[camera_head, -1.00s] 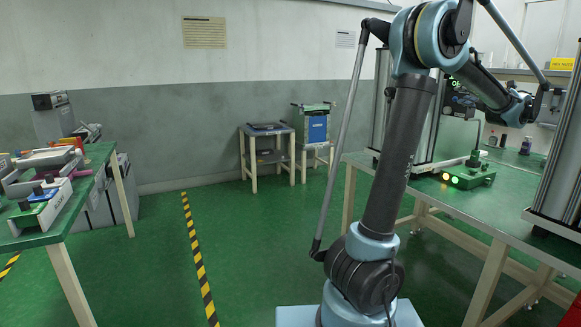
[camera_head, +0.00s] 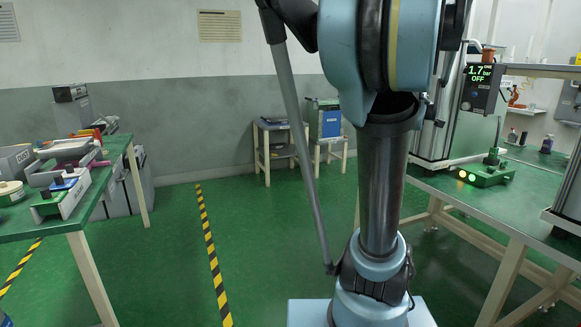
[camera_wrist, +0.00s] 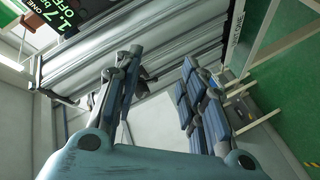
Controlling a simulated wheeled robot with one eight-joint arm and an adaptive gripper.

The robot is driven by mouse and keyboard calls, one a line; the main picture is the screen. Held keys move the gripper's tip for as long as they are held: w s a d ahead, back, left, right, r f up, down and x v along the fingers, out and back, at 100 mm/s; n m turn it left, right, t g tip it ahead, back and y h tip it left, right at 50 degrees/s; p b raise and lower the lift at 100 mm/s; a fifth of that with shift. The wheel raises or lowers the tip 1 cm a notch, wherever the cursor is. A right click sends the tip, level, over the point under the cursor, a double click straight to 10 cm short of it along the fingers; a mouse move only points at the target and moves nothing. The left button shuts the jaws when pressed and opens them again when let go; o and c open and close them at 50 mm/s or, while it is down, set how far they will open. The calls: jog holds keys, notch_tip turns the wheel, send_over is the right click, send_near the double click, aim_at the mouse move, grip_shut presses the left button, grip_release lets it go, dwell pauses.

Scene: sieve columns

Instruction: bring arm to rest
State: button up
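My gripper (camera_wrist: 160,105) shows in the wrist view with its two blue-padded fingers spread well apart. Nothing is between the fingers. The gripper is out of sight in the head view, where my folded arm fills the middle and top of the picture. Behind the fingers in the wrist view are a silver metal column (camera_wrist: 140,55) and a pale wall. I cannot tell the exact distance to the column.
A green-topped bench with a control box (camera_head: 486,173) and a pressure display (camera_head: 480,72) reading 1.7 bar OFF is at right. Another green table (camera_head: 100,190) holds trays at left. Two small stands (camera_head: 280,150) are at the back. Green floor between is clear.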

jog(key=s+a+f+m+g+y, duration=0.2)
jog(key=s+a+f+g+y, duration=0.7)
jog(key=s+a+f, duration=1.9)
notch_tip(320, 180, down, 4)
jog(key=shift+s+a+r+m+g, duration=0.2)
jog(key=shift+s+m+g, duration=0.2)
jog(key=shift+s+g, duration=0.25)
jog(key=shift+w, duration=0.1)
jog(key=shift+w+f, duration=0.2)
jog(key=shift+w, duration=0.25)
